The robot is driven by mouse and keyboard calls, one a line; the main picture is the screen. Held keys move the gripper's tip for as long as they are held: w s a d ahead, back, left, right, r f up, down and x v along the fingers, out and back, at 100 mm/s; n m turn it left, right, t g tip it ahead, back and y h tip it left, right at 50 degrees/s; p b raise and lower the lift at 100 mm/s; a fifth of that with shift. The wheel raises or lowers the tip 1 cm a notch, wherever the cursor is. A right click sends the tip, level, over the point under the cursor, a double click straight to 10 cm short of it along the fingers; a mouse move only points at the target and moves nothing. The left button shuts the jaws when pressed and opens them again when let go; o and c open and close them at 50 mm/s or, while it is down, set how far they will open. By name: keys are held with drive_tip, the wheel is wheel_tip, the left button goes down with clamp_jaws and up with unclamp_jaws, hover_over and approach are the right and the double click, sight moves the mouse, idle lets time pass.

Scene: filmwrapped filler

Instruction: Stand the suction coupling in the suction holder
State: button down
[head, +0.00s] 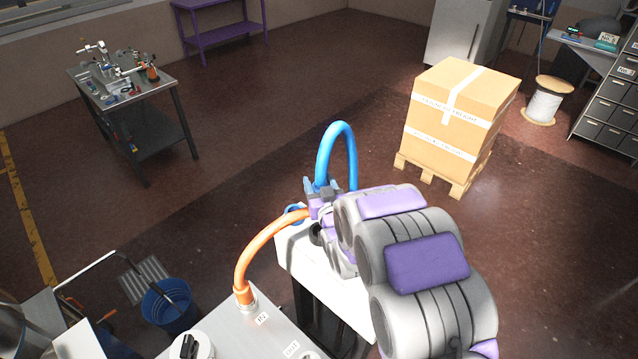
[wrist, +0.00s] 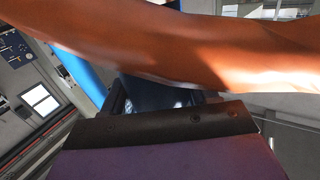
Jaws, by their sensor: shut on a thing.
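My gripper (head: 322,203) is above the white stand, shut on the dark blue suction coupling (wrist: 160,92) at the end of a blue hose (head: 340,128). The hose arches up from the gripper and down behind my arm. In the wrist view, the coupling is partly hidden between the dark jaws, and the blue hose (wrist: 82,70) shows at left. A blue ring (head: 294,211), which looks like the suction holder, sits on the white stand just left of the gripper. I cannot tell whether the coupling touches it.
An orange hose (head: 262,245) curves from a fitting on the metal top (head: 225,325) to beside the gripper. It crosses close before the wrist camera (wrist: 200,45). A blue bucket (head: 168,308) stands at lower left. A cardboard box (head: 455,115) sits on a pallet behind.

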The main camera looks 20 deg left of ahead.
drive_tip(key=shift+a, duration=0.1)
drive_tip(key=shift+f+b, duration=0.9)
drive_tip(key=shift+f, duration=1.95)
drive_tip(key=shift+f+b, duration=0.6)
drive_tip(key=shift+f, duration=1.6)
drive_tip(key=shift+c, duration=1.1)
unclamp_jaws()
drive_tip(key=shift+s, duration=0.1)
